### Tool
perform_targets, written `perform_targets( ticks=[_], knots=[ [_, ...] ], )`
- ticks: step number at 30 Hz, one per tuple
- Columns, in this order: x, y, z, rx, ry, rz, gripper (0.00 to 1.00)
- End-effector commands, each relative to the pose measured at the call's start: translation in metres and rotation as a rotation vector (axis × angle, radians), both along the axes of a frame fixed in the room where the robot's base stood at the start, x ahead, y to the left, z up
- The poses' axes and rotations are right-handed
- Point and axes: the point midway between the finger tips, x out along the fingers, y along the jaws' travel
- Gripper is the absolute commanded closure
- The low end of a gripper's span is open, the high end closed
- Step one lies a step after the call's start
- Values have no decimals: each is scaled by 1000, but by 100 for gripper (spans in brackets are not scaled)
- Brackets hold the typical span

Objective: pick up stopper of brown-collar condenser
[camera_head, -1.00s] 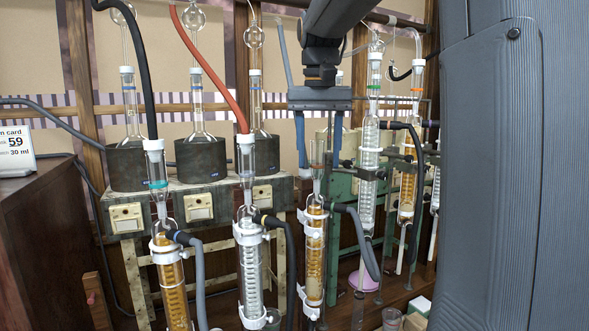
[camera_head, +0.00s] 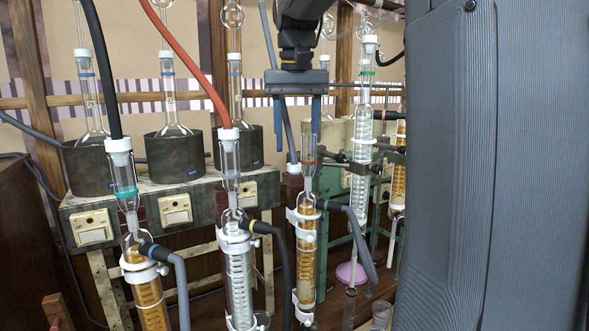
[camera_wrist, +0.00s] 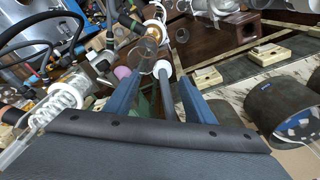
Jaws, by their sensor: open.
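The brown-collar condenser (camera_head: 305,235) is a glass column with amber liquid and a brownish band near its open-looking top. Just left of its neck a white stopper (camera_head: 293,168) hangs on or ends a grey hose (camera_head: 287,125); I cannot tell what it rests on. My gripper (camera_head: 297,125) is open above, its two blue fingers pointing down on either side of the hose. In the wrist view the white stopper (camera_wrist: 162,67) and its grey hose show between the fingers (camera_wrist: 161,78), with a round glass mouth (camera_wrist: 143,55) close beside it.
A clear-coil condenser with a red hose (camera_head: 237,265) and a teal-collar amber condenser (camera_head: 146,290) stand to the left. A green-collar condenser (camera_head: 363,130) stands to the right. Flasks in dark heating mantles (camera_head: 175,155) line the back. Grey and black side hoses hang between columns.

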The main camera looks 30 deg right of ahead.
Motion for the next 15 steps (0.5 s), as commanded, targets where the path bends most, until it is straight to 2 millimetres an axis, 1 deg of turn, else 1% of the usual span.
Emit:
perform_targets(
  ticks=[6, 9, 12, 15],
  knots=[
    [3, 3, -27, 1, 4, 0, 50],
    [5, 1, -40, 0, 2, -2, 50],
    [5, 1, -48, 0, 1, -3, 50],
    [6, 0, -49, 0, 0, -4, 50]
  ],
)
